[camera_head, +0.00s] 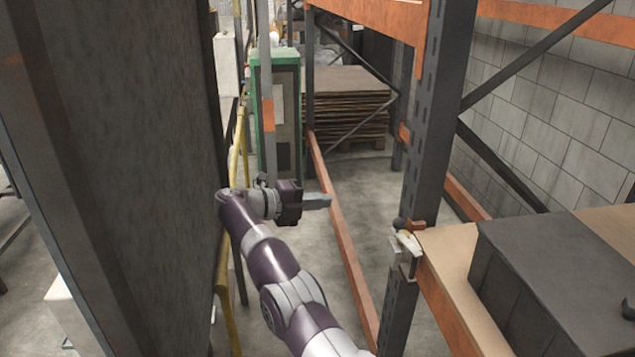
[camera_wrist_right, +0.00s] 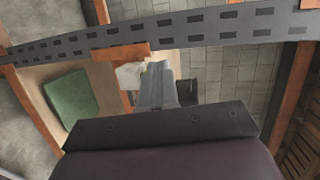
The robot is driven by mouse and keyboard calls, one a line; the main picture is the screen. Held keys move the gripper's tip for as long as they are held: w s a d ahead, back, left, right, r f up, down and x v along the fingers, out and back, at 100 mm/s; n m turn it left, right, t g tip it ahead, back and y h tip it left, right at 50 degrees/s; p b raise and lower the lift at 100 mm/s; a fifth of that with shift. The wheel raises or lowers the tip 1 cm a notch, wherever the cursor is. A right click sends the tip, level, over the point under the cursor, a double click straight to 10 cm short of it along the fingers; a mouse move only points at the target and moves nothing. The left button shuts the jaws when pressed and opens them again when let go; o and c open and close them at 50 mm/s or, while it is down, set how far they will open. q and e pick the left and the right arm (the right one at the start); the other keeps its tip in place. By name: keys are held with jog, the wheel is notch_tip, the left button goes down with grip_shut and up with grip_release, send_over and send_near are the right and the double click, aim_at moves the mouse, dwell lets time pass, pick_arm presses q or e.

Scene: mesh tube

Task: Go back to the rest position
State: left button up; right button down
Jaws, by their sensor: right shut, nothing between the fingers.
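My right arm, purple and grey, reaches up from the bottom of the head view. Its gripper (camera_head: 318,201) points to the right over the floor, left of the rack's near upright, apart from everything around it. In the right wrist view the two grey fingers (camera_wrist_right: 157,84) are together with nothing between them. My left gripper is in neither view.
A dark rack upright (camera_head: 430,140) and low orange beam (camera_head: 345,250) stand right of the arm. A grey box (camera_head: 545,265) sits on the right shelf. A yellow rail (camera_head: 224,270) and large dark panel (camera_head: 130,170) are left. A green cabinet (camera_head: 262,100) stands beyond.

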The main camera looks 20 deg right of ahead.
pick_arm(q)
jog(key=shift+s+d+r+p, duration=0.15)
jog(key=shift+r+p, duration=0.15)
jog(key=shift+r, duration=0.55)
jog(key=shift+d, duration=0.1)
